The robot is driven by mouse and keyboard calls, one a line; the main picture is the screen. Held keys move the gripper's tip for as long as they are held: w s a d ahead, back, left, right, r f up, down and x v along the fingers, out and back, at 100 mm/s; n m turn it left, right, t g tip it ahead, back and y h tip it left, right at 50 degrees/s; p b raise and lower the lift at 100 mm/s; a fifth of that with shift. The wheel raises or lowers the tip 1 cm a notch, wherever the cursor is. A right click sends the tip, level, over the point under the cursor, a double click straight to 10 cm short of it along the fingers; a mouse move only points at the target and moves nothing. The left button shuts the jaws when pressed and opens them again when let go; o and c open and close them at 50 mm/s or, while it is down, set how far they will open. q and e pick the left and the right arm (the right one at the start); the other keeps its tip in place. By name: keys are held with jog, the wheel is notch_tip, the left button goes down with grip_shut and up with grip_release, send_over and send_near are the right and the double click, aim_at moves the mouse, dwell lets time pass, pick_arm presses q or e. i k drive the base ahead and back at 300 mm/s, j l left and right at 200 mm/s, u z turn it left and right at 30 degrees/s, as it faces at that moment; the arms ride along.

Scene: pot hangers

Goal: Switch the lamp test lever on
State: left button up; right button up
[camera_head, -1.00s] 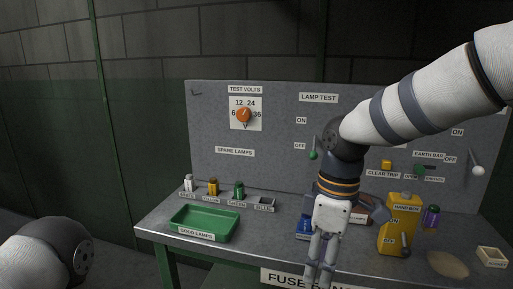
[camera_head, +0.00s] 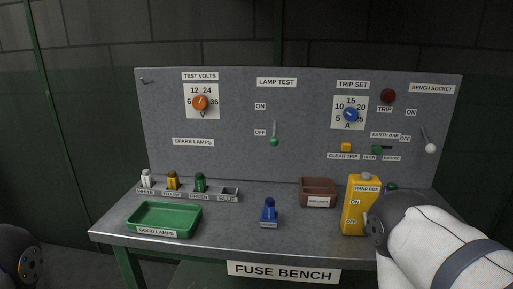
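The lamp test lever (camera_head: 274,140) is a thin lever with a green knob on the grey panel, under the LAMP TEST label (camera_head: 276,82). Its knob hangs down beside the OFF label (camera_head: 260,132), and the ON label (camera_head: 260,106) is above. My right arm comes in at the lower right in front of the bench, and its gripper is not visible. Only a piece of my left arm shows at the lower left edge, with its gripper out of the picture. Nothing touches the lever.
A blue lamp (camera_head: 269,211) stands on the clear middle of the bench. A green tray (camera_head: 165,204) is at left and a brown bin (camera_head: 318,187) at centre right. The yellow hand box (camera_head: 360,210) stands beside my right arm. A white-knobbed lever (camera_head: 430,147) is at the panel's right.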

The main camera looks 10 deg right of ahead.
aim_at(274, 140)
jog(key=l+u, duration=0.2)
jog(key=l, duration=0.4)
jog(key=l+u, duration=0.2)
jog(key=l, duration=0.4)
jog(key=k+l+u, duration=0.15)
jog(key=l, duration=0.45)
jog(key=l+u, duration=0.2)
jog(key=l, duration=0.4)
jog(key=k+l+u, duration=0.4)
jog(key=l+z, duration=0.1)
jog(key=i+j, duration=0.1)
jog(key=i, duration=0.2)
jog(key=i+j+z, duration=0.1)
jog(key=i, duration=0.2)
